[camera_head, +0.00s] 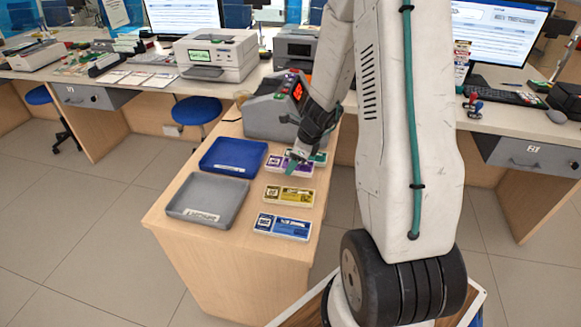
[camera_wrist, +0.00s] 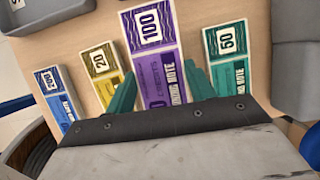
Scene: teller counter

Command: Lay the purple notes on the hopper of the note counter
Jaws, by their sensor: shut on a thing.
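The purple notes (camera_head: 289,167), a wad marked 100, are between the two green fingers of my gripper (camera_head: 293,167). In the wrist view the purple notes (camera_wrist: 152,48) look larger than the other wads, with one finger of my gripper (camera_wrist: 161,85) on each side. My gripper is shut on them, low over the counter top; I cannot tell how much gap is under them. The note counter (camera_head: 268,112) is a grey machine with a red display, just behind my gripper. My arm and gripper hide part of it, and its hopper is not clearly seen.
Green notes (camera_head: 320,158) lie beside the purple ones, toward the note counter. Yellow notes (camera_head: 289,196) and blue notes (camera_head: 282,227) lie nearer the front. A blue tray (camera_head: 233,143) and a grey tray (camera_head: 192,212) stand to the left.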

